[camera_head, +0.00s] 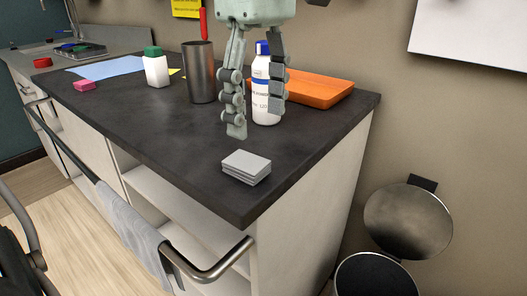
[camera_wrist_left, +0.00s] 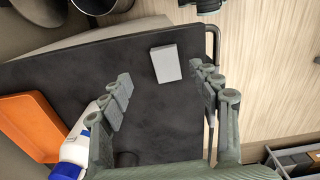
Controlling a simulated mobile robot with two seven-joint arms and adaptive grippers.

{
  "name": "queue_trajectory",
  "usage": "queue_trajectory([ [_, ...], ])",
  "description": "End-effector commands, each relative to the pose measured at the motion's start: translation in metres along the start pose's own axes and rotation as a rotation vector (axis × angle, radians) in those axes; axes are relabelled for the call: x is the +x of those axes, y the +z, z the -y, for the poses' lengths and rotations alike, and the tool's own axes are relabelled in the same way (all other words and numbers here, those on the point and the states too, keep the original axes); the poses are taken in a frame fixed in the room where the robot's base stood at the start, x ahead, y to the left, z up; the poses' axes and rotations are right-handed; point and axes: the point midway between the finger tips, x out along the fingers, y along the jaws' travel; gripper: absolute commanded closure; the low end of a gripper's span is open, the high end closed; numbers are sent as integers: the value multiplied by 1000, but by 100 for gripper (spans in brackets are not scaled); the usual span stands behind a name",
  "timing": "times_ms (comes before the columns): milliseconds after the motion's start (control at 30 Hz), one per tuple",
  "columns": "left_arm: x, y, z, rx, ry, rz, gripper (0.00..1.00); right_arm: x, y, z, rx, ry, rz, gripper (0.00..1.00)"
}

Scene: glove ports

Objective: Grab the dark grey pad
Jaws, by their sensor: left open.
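The grey pad (camera_head: 247,167) is a small flat block, lighter on top with darker sides. It lies on the dark worktop near the front right corner. My left gripper (camera_head: 256,118) is open and empty, pointing down above the worktop, behind and above the pad. In the left wrist view the pad (camera_wrist_left: 166,64) shows whole beyond the spread fingertips of my left gripper (camera_wrist_left: 160,74), nearly in line with the gap between them. The fingers are apart from it. My right gripper is not in view.
A white bottle with a blue cap (camera_head: 261,90) stands close behind the left fingers. An orange tray (camera_head: 315,90) is behind it. A dark metal cup (camera_head: 201,75), a green-capped bottle (camera_head: 156,70) and a pink pad (camera_head: 84,85) stand left. A rail (camera_head: 215,270) runs along the front.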

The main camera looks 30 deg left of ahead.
Motion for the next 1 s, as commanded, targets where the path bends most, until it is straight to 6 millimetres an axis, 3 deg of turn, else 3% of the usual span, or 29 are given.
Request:
queue_trajectory([
  [167,21,0,1,1,-4,0,38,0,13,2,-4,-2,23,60],
  [500,67,-3,4,-2,-3,2,38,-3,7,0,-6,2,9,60],
  [800,73,-3,4,-2,-1,2,38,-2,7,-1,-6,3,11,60],
  [1000,73,-3,4,-2,0,2,62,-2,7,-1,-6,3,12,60],
])
